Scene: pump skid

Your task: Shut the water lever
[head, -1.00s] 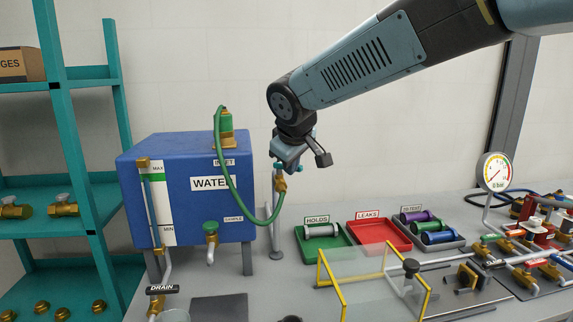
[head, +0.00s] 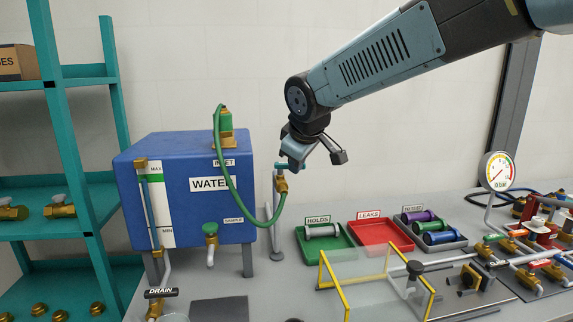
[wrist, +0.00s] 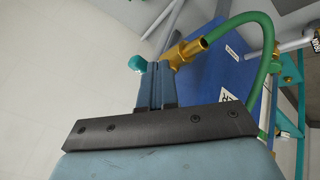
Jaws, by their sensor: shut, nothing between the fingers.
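The water lever (head: 290,167) is a small teal handle on a brass valve (head: 281,185), on top of a grey upright pipe right of the blue water tank (head: 188,200). It looks roughly crosswise to the pipe. My gripper (head: 292,162) is shut and empty, pointing down at the lever, and hides part of it. In the wrist view my closed fingers (wrist: 160,72) lie by the brass valve (wrist: 188,50), with a teal lever end (wrist: 138,63) showing at their left. I cannot tell whether they touch.
A green hose (head: 236,180) loops from the tank top to the valve. A green tray (head: 322,240), a red tray (head: 378,240) and a clear guard with yellow edges (head: 375,280) stand to the right. The wall side above the trays is free.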

